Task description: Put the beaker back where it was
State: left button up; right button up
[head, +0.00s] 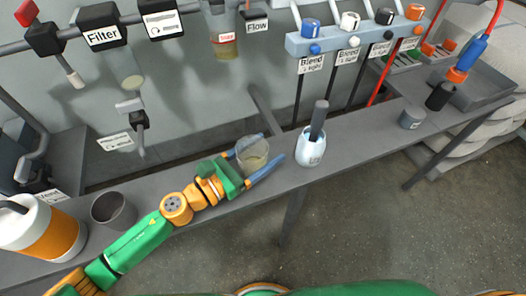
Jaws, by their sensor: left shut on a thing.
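The beaker looks upright and is over the narrow grey bench (350,133). I cannot tell whether its base touches the bench. My right gripper is not in view.
A white cup (313,152) holding a grey rod stands just right of the fingertips. A dark cup (113,212) and an orange-and-white jug (50,236) stand at left. A grey cup (412,118) and a black cup (439,97) stand at right. Bench between white and grey cups is clear.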

aim_at(241, 168)
pick_arm(q)
jog(key=o, duration=1.1)
jog(key=shift+f, duration=0.1)
jog(key=shift+o, duration=1.1)
jog(key=b+v, duration=0.4)
jog(key=v, duration=0.6)
jog(key=shift+s+a, duration=0.1)
jog(key=shift+a, duration=0.1)
jog(key=shift+v, duration=0.8)
jog(key=shift+r, duration=0.2)
